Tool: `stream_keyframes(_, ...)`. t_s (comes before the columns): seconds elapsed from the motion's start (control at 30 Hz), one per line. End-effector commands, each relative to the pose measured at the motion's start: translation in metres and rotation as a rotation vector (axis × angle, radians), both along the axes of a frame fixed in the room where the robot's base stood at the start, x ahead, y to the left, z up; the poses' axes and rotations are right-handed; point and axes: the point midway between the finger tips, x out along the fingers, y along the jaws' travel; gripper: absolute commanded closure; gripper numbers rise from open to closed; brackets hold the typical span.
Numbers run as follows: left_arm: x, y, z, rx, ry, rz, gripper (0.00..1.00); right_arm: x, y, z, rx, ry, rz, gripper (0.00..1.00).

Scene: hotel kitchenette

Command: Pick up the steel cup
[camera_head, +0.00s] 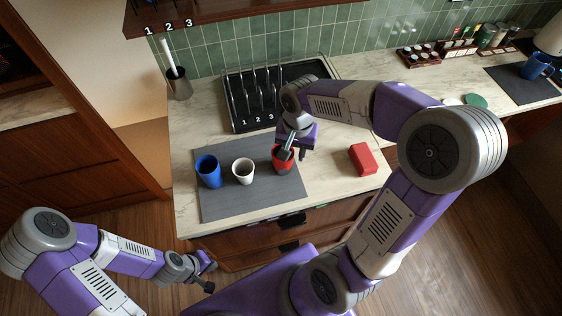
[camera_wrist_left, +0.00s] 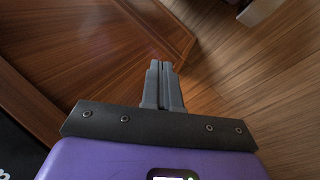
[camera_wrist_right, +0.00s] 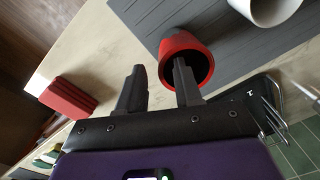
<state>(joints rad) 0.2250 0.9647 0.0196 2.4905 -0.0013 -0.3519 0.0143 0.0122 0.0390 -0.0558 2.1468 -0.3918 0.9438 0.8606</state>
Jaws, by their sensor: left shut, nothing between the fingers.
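Three cups stand upright in a row on a grey mat (camera_head: 225,205): a blue cup (camera_head: 208,172), a white cup (camera_head: 243,172) and a red cup (camera_head: 283,160). None of the three looks like bare steel. My right gripper (camera_head: 293,155) is open at the red cup and hides part of it. In the right wrist view, one finger overlaps the red cup's (camera_wrist_right: 168,45) mouth and the other is outside its wall, with a gap between. I cannot tell whether either touches it. My left gripper (camera_head: 211,277) is shut and empty, low in front of the counter; its fingers meet (camera_wrist_left: 160,66).
A black rack (camera_head: 240,90) stands behind the mat. A red block (camera_head: 362,160) lies to the right on the counter. A dark grey holder (camera_head: 179,84) with a white-handled tool stands at back left. A blue mug (camera_head: 536,66) is far right. Bare counter lies right of the mat.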

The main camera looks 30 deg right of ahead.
Motion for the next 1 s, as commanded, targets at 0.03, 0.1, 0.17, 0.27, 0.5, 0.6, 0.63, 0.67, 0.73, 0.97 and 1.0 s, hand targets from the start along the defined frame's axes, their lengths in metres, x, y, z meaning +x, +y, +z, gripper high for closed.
stream_keyframes(0.03,0.0,0.0,-0.002,0.0,0.0,0.0,1.0,0.0,0.0,-0.007,0.0,0.003,0.0,0.66)
stream_keyframes(0.1,0.0,0.0,-0.004,0.0,0.0,0.0,1.0,0.0,0.0,-0.015,0.0,0.004,0.001,0.66)
stream_keyframes(0.17,0.0,0.0,-0.005,0.0,0.0,0.0,1.0,0.001,0.0,-0.021,0.0,0.003,0.001,0.66)
stream_keyframes(0.27,0.0,0.0,-0.009,0.0,0.0,0.0,1.0,0.004,0.0,-0.036,0.0,0.004,0.001,0.66)
stream_keyframes(0.5,0.0,0.0,-0.016,0.0,0.0,0.0,1.0,0.007,0.0,-0.065,0.0,0.001,0.0,0.66)
stream_keyframes(0.6,0.0,0.0,-0.016,0.0,0.0,0.0,1.0,0.008,0.001,-0.067,0.0,0.0,0.0,0.66)
stream_keyframes(0.63,0.0,0.0,-0.016,0.0,0.0,0.0,1.0,0.008,0.001,-0.067,0.0,0.0,0.0,0.66)
stream_keyframes(0.67,0.0,0.0,-0.016,0.0,0.0,0.0,1.0,0.008,0.0,-0.067,0.0,0.0,0.0,0.66)
stream_keyframes(0.73,0.0,0.0,-0.015,0.0,0.0,0.0,1.0,0.008,0.0,-0.066,0.0,0.0,0.0,0.66)
stream_keyframes(0.97,0.0,0.0,-0.015,0.0,0.0,0.0,1.0,0.008,0.001,-0.066,0.001,-0.001,0.0,0.95)
stream_keyframes(1.0,0.0,0.0,-0.015,0.0,0.0,0.0,1.0,0.008,0.001,-0.066,0.001,-0.001,0.0,1.0)
